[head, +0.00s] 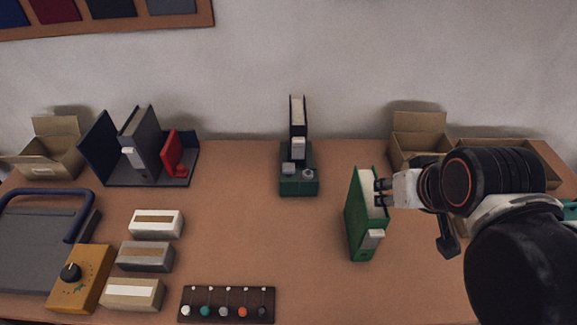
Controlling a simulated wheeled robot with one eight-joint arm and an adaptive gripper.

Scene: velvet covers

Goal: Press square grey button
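A dark green box (299,186) stands at the middle back of the table. On its top are a square grey button (289,168) at left and a rounder grey button (308,173) at right. A dark book-like block with pale pages (298,115) and a light grey piece rise behind the buttons. My gripper (380,192) is well to the right of the box, at the upper right edge of an upright green book (361,222). Whether it touches the book, and how far its fingers are apart, is not clear.
Open cardboard boxes (418,130) stand at the back right, another (50,158) at the back left. A dark stand with a book and a red piece (172,155), several small blocks (146,257), a yellow dial box (80,280) and a knob strip (226,303) fill the left. The table's middle is clear.

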